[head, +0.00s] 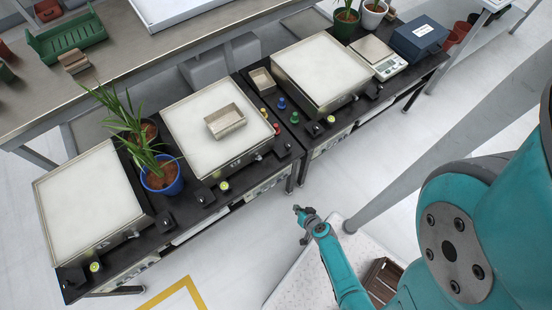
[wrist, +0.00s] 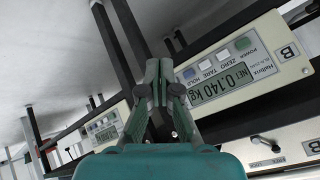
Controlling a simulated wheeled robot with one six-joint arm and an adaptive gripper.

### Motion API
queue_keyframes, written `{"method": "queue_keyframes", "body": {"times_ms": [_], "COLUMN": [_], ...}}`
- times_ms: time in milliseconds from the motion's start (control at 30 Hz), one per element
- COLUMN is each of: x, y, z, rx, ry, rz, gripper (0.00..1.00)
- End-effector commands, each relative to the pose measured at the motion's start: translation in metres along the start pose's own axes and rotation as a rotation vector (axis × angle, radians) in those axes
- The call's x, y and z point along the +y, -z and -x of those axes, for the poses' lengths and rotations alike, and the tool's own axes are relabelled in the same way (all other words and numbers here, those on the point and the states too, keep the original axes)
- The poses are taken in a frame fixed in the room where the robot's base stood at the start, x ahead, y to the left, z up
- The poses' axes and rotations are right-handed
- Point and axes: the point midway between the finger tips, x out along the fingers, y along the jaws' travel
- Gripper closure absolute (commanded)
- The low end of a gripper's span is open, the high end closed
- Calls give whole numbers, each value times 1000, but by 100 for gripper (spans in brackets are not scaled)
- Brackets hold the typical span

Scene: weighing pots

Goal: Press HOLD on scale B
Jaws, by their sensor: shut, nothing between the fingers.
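The panel of scale B (wrist: 245,75) shows in the wrist view, tilted, with the letter B at its right end. Its display (wrist: 220,84) reads NET 0.140 kg. The blue HOLD button (wrist: 189,73) is at the panel's left end, followed by white TARE and ZERO buttons and a green POWER button (wrist: 242,43). My gripper (wrist: 165,82) is shut and empty, its fingertips just left of HOLD in the picture; the wrist view does not settle the depth between them. In the head view my gripper (head: 303,212) is in front of the black benches, apart from them.
Another scale's panel (wrist: 103,129) is at left in the wrist view. A lock plate (wrist: 265,142) lies below panel B. The head view shows a small tray (head: 226,121) on the middle scale, plants including a blue pot (head: 162,180), and clear floor before the benches.

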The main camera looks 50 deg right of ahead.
Motion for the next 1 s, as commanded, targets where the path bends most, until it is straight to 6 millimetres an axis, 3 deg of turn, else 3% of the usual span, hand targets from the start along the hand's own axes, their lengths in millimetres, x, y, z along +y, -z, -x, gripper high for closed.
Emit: {"method": "queue_keyframes", "body": {"times_ms": [200, 567, 1000], "x": [9, 9, -8], "y": [8, 9, 28], "z": [-20, -21, -46], "rx": [-1, -1, -1], "ry": [0, 1, 3], "rz": [-54, -57, -51], "gripper": [100, 100, 100]}}
